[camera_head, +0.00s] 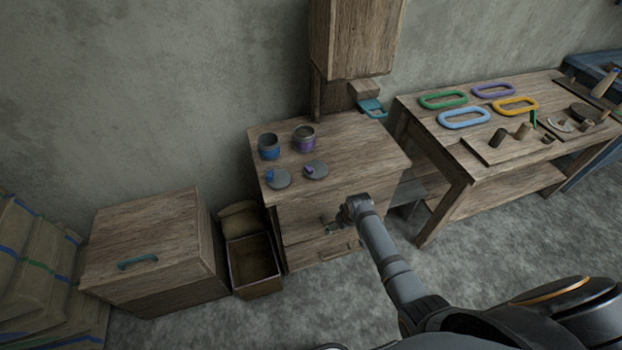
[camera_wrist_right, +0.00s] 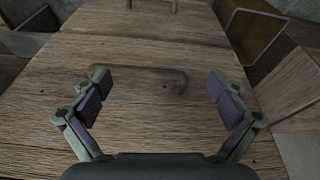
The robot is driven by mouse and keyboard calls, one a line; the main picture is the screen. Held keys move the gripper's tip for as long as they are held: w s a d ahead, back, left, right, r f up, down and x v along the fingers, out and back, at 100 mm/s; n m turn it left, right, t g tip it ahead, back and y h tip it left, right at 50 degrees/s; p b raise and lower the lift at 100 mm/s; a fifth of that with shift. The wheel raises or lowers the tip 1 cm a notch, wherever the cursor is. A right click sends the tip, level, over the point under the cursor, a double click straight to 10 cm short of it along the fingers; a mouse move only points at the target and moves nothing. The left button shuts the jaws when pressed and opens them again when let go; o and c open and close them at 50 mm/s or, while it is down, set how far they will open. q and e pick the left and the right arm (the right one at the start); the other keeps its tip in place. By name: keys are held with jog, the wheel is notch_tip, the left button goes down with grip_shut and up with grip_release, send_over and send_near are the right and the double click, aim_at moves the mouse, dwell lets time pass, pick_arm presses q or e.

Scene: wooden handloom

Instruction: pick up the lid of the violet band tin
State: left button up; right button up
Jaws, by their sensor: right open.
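The violet band tin (camera_head: 304,138) stands open on the small wooden cabinet (camera_head: 355,145) in the head view. Its lid (camera_head: 319,173), a grey disc with a violet knob, lies flat on the cabinet top in front of the tin, near the front edge. My right gripper (camera_head: 333,224) is in front of the cabinet and lower than the lid, apart from it. In the right wrist view my right gripper (camera_wrist_right: 160,88) is open and empty, its fingers spread before a wooden front with a handle (camera_wrist_right: 140,72). The lid is not in the wrist view. My left gripper is not in view.
A blue band tin (camera_head: 268,148) and its blue-knobbed lid (camera_head: 278,180) are close on the left. An open wooden box (camera_head: 254,262) and a chest (camera_head: 150,240) stand left of the cabinet. A workbench (camera_head: 447,150) with coloured rings is on the right.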

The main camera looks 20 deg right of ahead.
jog(key=shift+n+t+y, duration=0.3)
jog(key=shift+n+t, duration=0.2)
jog(key=shift+n, duration=0.1)
jog(key=w+r, duration=0.2)
jog(key=r, duration=0.3)
jog(key=w+a+r+b, duration=0.1)
jog(key=w+r, duration=0.2)
jog(key=r, duration=0.2)
jog(key=w+a+r, duration=0.1)
jog(key=w+r, duration=0.2)
jog(key=r, duration=0.2)
jog(key=shift+w+b, duration=0.1)
jog(key=shift+b, duration=0.2)
jog(key=n, duration=0.1)
send_near(315, 168)
jog(key=shift+w+d+f+y, duration=0.15)
jog(key=shift+w+f, duration=0.1)
jog(key=shift+f, duration=0.45)
jog(key=shift+w+d+f+y, duration=0.15)
jog(key=shift+w+f, duration=0.15)
jog(key=shift+f, duration=0.35)
jog(key=x, duration=0.5)
jog(key=shift+a+b, duration=0.2)
jog(key=shift+b, duration=0.2)
jog(key=shift+c, duration=1.3)
jog(key=c, duration=0.8)
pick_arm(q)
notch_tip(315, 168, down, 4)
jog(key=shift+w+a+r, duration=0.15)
